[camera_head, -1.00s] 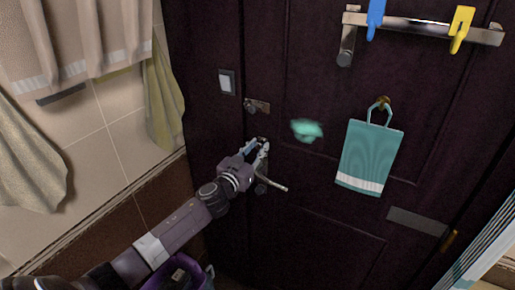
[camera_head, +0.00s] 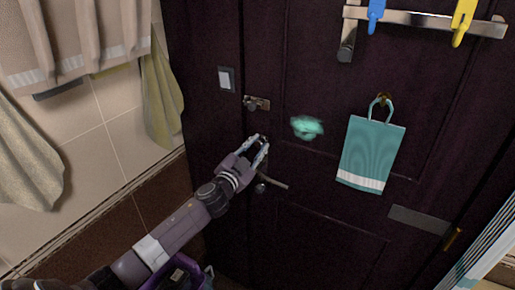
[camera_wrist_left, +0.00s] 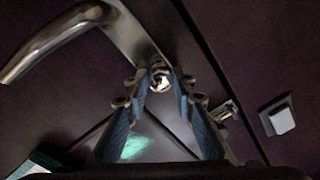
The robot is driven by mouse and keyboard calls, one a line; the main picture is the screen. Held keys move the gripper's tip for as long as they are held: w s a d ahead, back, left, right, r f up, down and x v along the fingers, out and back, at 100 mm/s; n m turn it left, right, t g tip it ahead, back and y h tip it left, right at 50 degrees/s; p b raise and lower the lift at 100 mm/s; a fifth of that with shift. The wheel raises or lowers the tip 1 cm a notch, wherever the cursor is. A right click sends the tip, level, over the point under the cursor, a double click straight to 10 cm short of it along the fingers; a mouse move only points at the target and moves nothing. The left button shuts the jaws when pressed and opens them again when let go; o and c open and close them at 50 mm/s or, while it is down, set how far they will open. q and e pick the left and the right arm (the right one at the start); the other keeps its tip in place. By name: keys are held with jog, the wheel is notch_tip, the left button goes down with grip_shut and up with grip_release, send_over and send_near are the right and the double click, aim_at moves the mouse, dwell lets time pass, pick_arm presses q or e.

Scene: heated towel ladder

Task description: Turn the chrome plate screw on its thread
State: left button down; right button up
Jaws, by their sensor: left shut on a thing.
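My left gripper (camera_head: 261,146) is at the chrome handle plate on the dark door, above the lever. In the left wrist view its two blue-padded fingers (camera_wrist_left: 161,82) converge on a small, bright chrome plate screw (camera_wrist_left: 160,79) at the end of the plate (camera_wrist_left: 130,32). The fingers are shut on the screw, one on each side. In the head view the screw is too small and too covered by the fingers to make out. The lever handle (camera_head: 273,181) sticks out just below the gripper. My right gripper is not in view.
A latch (camera_head: 257,103) and a light switch (camera_head: 226,79) are above the gripper. A blurry green patch (camera_head: 307,127) is close by. A purple container (camera_head: 178,272) stands below my arm.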

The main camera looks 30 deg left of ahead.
pick_arm(q)
jog(key=m, duration=0.3)
jog(key=shift+f+m+b, duration=0.1)
jog(key=shift+m+b, duration=0.3)
jog(key=m, duration=0.4)
jog(key=shift+m+h+b, duration=0.3)
jog(key=shift+m+b, duration=0.05)
jog(key=shift+m, duration=0.05)
jog(key=m, duration=0.4)
jog(key=shift+m, duration=0.4)
jog(key=shift+f+m+h, duration=0.1)
jog(key=shift+m+h, duration=0.3)
jog(key=shift+m, duration=1.6)
jog(key=c, duration=1.6)
grip_release()
